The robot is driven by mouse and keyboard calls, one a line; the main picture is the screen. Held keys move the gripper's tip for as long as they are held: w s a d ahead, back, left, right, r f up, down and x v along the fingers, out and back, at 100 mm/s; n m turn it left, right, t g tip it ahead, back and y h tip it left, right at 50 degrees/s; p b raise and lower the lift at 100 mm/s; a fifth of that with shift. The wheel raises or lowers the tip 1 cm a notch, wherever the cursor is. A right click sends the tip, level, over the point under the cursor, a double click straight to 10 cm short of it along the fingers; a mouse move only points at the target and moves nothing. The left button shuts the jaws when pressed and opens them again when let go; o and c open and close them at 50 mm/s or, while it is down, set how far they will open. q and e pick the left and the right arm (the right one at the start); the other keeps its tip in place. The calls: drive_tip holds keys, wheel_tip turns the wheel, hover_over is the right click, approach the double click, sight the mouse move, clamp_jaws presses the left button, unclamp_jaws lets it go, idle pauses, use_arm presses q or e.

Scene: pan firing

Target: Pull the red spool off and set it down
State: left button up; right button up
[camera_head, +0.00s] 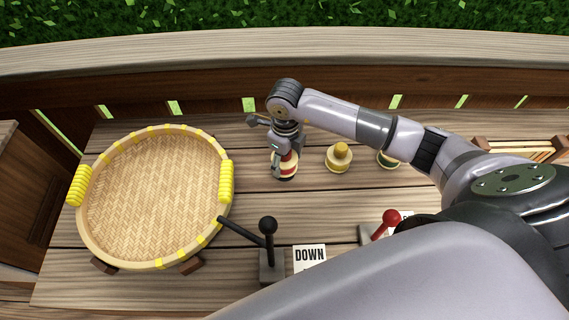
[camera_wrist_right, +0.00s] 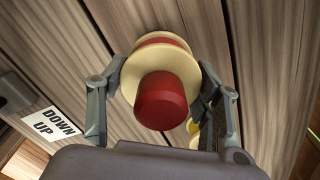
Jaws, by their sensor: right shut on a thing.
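The red spool (camera_head: 287,168), with cream discs and a red band, stands on the wooden table under my right gripper (camera_head: 284,152). In the right wrist view, the red spool (camera_wrist_right: 161,100) shows its red round knob towards the camera, above a cream disc. The fingers of my right gripper (camera_wrist_right: 163,75) are on opposite sides of the cream disc, shut on the spool. What is beneath the spool is hidden. My left gripper is not in view.
A yellow-knobbed spool (camera_head: 339,157) and a green one (camera_head: 387,158), partly behind my arm, stand to the right. A large round woven tray (camera_head: 82,218) is at left. A black lever (camera_head: 268,226), red lever (camera_head: 391,217) and DOWN sign (camera_head: 309,255) are in front.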

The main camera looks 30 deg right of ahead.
drive_tip(key=shift+r+p, duration=0.85)
drive_tip(key=shift+r, duration=0.5)
drive_tip(key=shift+r+p, duration=1.15)
drive_tip(key=shift+r, duration=0.85)
